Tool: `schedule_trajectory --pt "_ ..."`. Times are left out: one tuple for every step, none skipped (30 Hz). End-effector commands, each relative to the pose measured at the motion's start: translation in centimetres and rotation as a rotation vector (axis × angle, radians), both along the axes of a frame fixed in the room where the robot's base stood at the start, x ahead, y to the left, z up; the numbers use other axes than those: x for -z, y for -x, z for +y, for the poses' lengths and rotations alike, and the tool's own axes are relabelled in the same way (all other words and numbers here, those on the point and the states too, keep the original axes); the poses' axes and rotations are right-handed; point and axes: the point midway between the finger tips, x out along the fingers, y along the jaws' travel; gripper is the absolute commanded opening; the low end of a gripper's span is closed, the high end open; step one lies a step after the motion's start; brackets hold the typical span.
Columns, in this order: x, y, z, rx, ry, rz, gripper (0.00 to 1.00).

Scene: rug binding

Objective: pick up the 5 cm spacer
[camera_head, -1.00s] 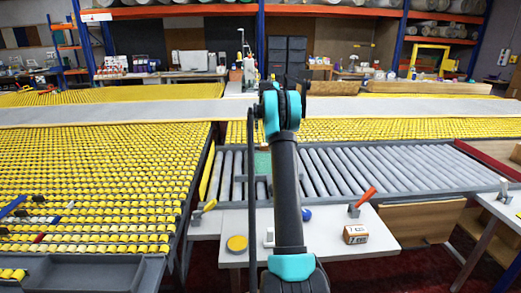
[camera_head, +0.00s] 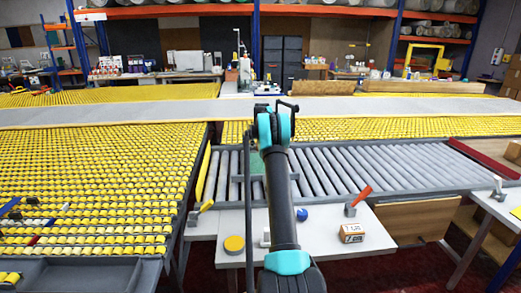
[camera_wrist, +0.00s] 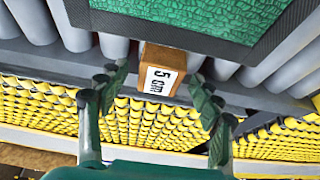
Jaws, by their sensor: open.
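The 5 cm spacer (camera_wrist: 163,72) is a small brown block with a white "5 cm" label. In the wrist view it sits upper centre, beside a green textured panel with a dark border (camera_wrist: 215,15). My gripper (camera_wrist: 160,80) is open, with one green finger to the left of the spacer and one to the right. Gaps show between the spacer and both fingers, and nothing is held. In the head view I cannot make out the spacer, and my arm covers part of the area around the green panel (camera_head: 257,163).
Grey rollers (camera_head: 370,165) surround the panel, with a dark rail (camera_wrist: 60,68) and yellow rollers (camera_wrist: 140,120) close by. A white table (camera_head: 330,250) holds a block labelled 7 cm (camera_head: 352,233), an orange-handled tool (camera_head: 358,200), a yellow disc (camera_head: 234,244) and a blue ball (camera_head: 302,214).

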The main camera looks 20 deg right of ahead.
Motion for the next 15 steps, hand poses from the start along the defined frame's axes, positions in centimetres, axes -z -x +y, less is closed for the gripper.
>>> schedule_trajectory --pt "0.67 -0.25 -0.11 0.0 0.0 0.0 0.66" --pt "0.91 -0.34 -0.13 0.0 0.0 0.0 0.66" --pt "1.13 -0.42 -0.16 0.0 0.0 0.0 0.66" --pt "1.23 -0.46 -0.17 0.0 0.0 0.0 0.66" --pt "1.27 -0.47 -0.18 0.0 0.0 0.0 0.66" --pt "1.27 -0.47 -0.18 0.0 0.0 0.0 0.66" --pt "1.27 -0.46 -0.17 0.0 0.0 0.0 0.66" --pt "1.27 -0.46 -0.17 0.0 0.0 0.0 0.66" --pt "1.27 -0.46 -0.17 0.0 0.0 0.0 0.66" --pt "1.27 -0.46 -0.17 0.0 0.0 0.0 0.64" --pt "1.26 -0.46 -0.17 0.0 0.0 0.0 0.61" --pt "1.26 -0.46 -0.17 0.0 0.0 0.0 0.56" --pt "1.26 -0.46 -0.17 0.0 0.0 0.0 0.52" --pt "1.25 -0.45 -0.17 0.0 0.0 0.0 0.48" --pt "1.25 -0.46 -0.17 0.0 0.0 0.0 0.43"
